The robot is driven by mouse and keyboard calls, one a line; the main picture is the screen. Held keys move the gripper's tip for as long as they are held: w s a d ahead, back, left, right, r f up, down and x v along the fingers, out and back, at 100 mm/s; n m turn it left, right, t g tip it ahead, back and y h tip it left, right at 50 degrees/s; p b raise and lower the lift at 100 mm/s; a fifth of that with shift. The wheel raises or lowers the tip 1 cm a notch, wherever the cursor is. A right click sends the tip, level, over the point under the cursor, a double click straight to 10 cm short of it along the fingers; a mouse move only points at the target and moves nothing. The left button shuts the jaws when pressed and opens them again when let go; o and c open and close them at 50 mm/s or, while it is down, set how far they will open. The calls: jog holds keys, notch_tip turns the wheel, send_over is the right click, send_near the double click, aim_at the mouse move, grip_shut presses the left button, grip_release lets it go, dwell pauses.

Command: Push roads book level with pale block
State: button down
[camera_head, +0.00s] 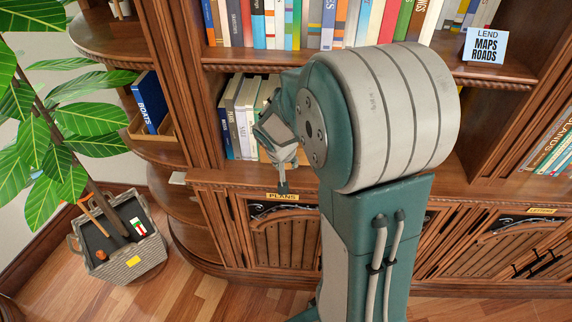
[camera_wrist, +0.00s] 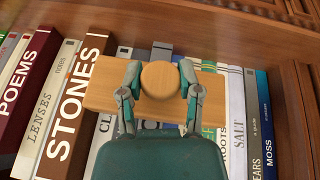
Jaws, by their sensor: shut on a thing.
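My gripper (camera_wrist: 160,80) is shut on the round wooden knob (camera_wrist: 161,80) of a pale wooden block (camera_wrist: 104,84). The block lies across the book spines in the wrist view, and its gap or contact with them cannot be told. Spines beside it read POEMS (camera_wrist: 12,88), STONES (camera_wrist: 70,115), SALT (camera_wrist: 238,125) and MOSS (camera_wrist: 267,130). I can read no spine as roads; several spines in the middle are partly hidden by the block and gripper. In the head view, my arm covers much of this lower shelf row.
A sign reading LEND MAPS ROADS (camera_head: 485,46) stands on the upper shelf at right. A BOATS book (camera_head: 149,102) sits in a side tray at left. A basket (camera_head: 121,250) and a leafy plant (camera_head: 45,140) stand at left. Open floor lies in front of the cabinet.

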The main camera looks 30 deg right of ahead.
jog(key=shift+w+d, duration=0.45)
jog(key=shift+w, duration=0.15)
jog(key=shift+w+d, duration=0.4)
jog(key=shift+w, duration=0.2)
dwell(0.4)
jog(key=s+a, duration=0.4)
jog(key=s, duration=0.2)
dwell(0.7)
